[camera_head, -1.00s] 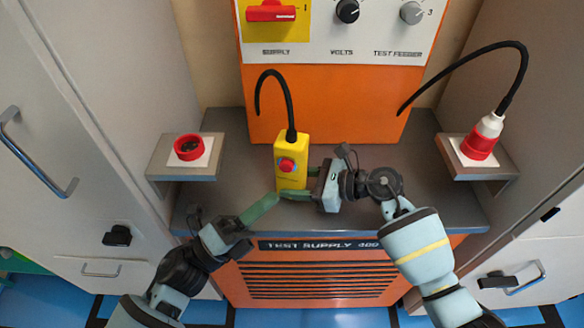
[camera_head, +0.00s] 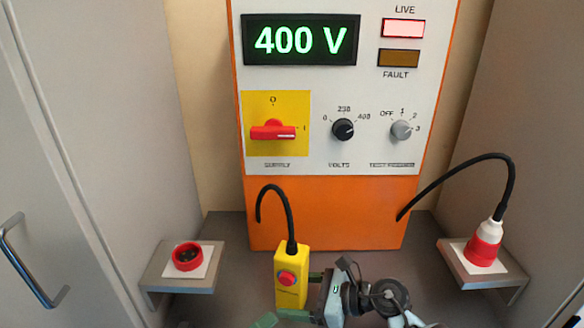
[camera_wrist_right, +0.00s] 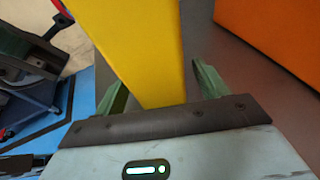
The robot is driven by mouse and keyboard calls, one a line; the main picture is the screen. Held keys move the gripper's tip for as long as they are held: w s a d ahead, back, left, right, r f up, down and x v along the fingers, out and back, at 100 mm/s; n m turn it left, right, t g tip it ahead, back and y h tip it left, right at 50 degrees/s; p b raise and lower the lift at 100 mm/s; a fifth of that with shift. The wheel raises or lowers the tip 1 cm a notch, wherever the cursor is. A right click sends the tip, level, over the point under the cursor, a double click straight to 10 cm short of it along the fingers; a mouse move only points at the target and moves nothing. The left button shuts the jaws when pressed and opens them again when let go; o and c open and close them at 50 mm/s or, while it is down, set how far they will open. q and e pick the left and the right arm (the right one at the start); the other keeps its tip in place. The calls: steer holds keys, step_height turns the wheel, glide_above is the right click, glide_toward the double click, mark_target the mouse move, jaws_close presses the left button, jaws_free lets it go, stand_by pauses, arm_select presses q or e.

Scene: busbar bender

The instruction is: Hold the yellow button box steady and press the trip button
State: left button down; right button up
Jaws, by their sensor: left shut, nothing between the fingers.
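The yellow button box (camera_head: 291,262) stands upright on the grey shelf in the head view, with a black cable curving from its top. Its round red trip button (camera_head: 286,279) faces front and is uncovered. My right gripper (camera_head: 303,296) comes from the right at the box's lower part, one finger behind it and one in front. In the right wrist view the yellow box (camera_wrist_right: 145,50) lies between the green fingers; a narrow gap seems to show on the right, so firm contact is unclear. My left gripper (camera_head: 264,320) is shut and empty, below and left of the button, apart from it.
The orange panel's display (camera_head: 301,40) reads 400 V. The LIVE lamp (camera_head: 403,28) is lit; the FAULT lamp (camera_head: 398,58) is dark. A red socket (camera_head: 187,257) is on the left bracket; a red-white plug (camera_head: 484,244) with a black cable is on the right one.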

steer(key=v, duration=1.2)
steer(key=shift+s, duration=0.1)
